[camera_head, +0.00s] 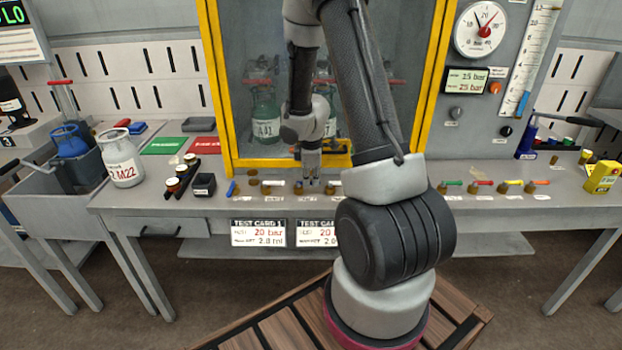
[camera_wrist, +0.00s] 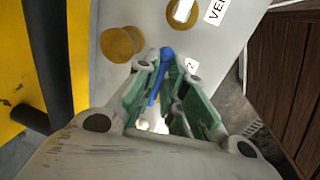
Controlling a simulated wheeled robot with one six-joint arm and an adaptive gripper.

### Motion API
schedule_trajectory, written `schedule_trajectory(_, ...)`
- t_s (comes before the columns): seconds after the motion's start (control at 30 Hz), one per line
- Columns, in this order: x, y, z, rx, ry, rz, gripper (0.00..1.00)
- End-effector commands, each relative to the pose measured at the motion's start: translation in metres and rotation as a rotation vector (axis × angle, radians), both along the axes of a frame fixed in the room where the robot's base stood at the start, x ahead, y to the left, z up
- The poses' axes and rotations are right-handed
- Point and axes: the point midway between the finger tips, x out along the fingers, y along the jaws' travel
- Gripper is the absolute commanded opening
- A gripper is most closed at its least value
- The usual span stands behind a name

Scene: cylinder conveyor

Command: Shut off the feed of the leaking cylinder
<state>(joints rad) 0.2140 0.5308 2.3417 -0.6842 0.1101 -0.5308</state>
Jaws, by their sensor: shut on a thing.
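My gripper (camera_wrist: 166,78) is shut on a blue valve lever (camera_wrist: 167,54), which shows between the green-padded fingers in the wrist view. In the head view my gripper (camera_head: 311,178) is low over the bench valve row, in front of the yellow-framed cabinet; the fingertips are small there. A brass knob (camera_wrist: 118,44) and a white lever (camera_wrist: 183,10) on a brass disc are beside the held lever. A label numbered 2 is partly hidden. Behind the glass stand a green cylinder (camera_head: 265,115) and another cylinder (camera_head: 325,112), partly covered by my arm. No leak is visible.
Other valve levers include a blue one (camera_head: 232,188) at left and a red one (camera_head: 483,183) at right. The yellow cabinet frame (camera_head: 218,90) is close behind. A gauge (camera_head: 480,29) and display reading 25 bar (camera_head: 467,81) are at right. A grey cylinder (camera_head: 122,160) stands at left.

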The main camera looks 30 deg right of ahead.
Motion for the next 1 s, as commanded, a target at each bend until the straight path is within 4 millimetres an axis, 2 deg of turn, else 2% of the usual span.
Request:
schedule_trajectory(0.17,0.0,0.0,0.0,0.0,0.0,0.003,0.0)
schedule_trajectory(0.2,0.0,0.0,0.0,0.0,0.0,0.003,0.15)
schedule_trajectory(0.3,0.0,0.0,0.0,0.0,0.0,0.002,0.33)
schedule_trajectory(0.67,0.0,0.0,0.002,-0.001,-0.002,0.0,0.33)
schedule_trajectory(0.87,-0.001,-0.001,0.018,-0.007,-0.005,-0.002,0.33)
schedule_trajectory(1.0,-0.004,0.004,0.039,-0.001,-0.008,0.0,0.33)
